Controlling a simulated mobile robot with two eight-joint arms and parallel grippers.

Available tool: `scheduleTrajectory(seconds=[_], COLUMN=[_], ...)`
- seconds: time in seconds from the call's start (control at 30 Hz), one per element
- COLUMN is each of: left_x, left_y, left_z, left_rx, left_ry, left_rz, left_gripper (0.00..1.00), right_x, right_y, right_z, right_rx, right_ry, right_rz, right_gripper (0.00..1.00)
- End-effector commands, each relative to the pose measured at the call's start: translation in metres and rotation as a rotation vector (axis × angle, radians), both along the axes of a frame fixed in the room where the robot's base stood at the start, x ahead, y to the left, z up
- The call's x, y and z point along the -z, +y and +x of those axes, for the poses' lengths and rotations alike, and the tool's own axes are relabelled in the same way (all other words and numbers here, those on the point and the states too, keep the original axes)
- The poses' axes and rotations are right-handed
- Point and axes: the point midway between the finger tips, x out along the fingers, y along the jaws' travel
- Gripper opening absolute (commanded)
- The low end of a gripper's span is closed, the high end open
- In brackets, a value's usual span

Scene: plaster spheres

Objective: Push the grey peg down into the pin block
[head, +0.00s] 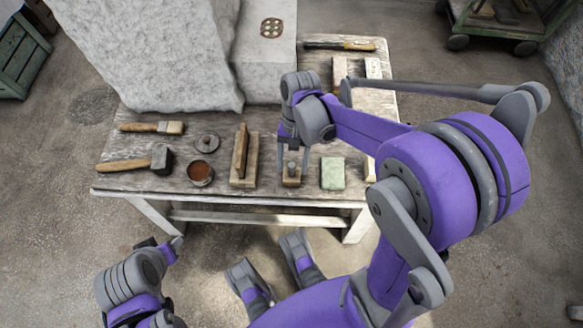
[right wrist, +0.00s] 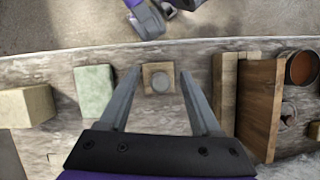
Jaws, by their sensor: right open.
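The pin block (head: 291,182) is a small wooden block near the front edge of the worktable. The grey peg (head: 292,166) stands upright on it, its top above the wood. In the right wrist view the peg (right wrist: 160,82) shows as a round grey top, right of the middle of the block (right wrist: 148,70). My right gripper (right wrist: 160,72) is open, with one finger on each side of the peg; no contact is visible. It also shows from above in the head view (head: 292,168). My left gripper (head: 172,246) is low, off the table's front edge; its jaws are unclear.
A green block (head: 333,173) stands right of the pin block. A wooden piece with an upright board (head: 241,155) stands left of it. A brown-filled pot (head: 200,173), mallet (head: 140,163) and brush (head: 155,127) lie farther left. Large pale stone (head: 150,50) stands behind.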

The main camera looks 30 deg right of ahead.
Motion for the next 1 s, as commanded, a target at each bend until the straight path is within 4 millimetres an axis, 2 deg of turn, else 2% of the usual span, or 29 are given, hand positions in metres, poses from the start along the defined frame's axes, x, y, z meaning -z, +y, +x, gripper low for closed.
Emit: scheduleTrajectory(seconds=[0.1,0.3,0.37,0.67,1.0], left_x=[0.0027,0.0021,0.0021,0.0022,0.0022], left_y=[0.0,0.0,0.0,0.0,0.0], left_z=[0.0002,0.0001,0.0001,0.0002,0.0002], left_rx=[0.0,0.0,0.0,0.0,0.0], left_ry=[0.001,0.001,0.001,0.001,0.001], left_rz=[0.0,0.0,0.0,0.0,0.0], left_gripper=[0.52,0.52,0.52,0.52,0.52], right_x=[0.0074,0.007,0.0069,0.0068,0.0067], right_y=[0.0019,0.002,0.002,0.0019,0.0019], right_z=[-0.0021,-0.0022,-0.0022,-0.0021,-0.0022], right_rx=[0.0,0.0,0.0,0.0,0.0], right_ry=[0.0,0.0,0.0,0.0,0.0], right_rz=[0.0,0.0,0.0,0.0,0.0], right_gripper=[0.65,0.65,0.56,0.02,0.0])
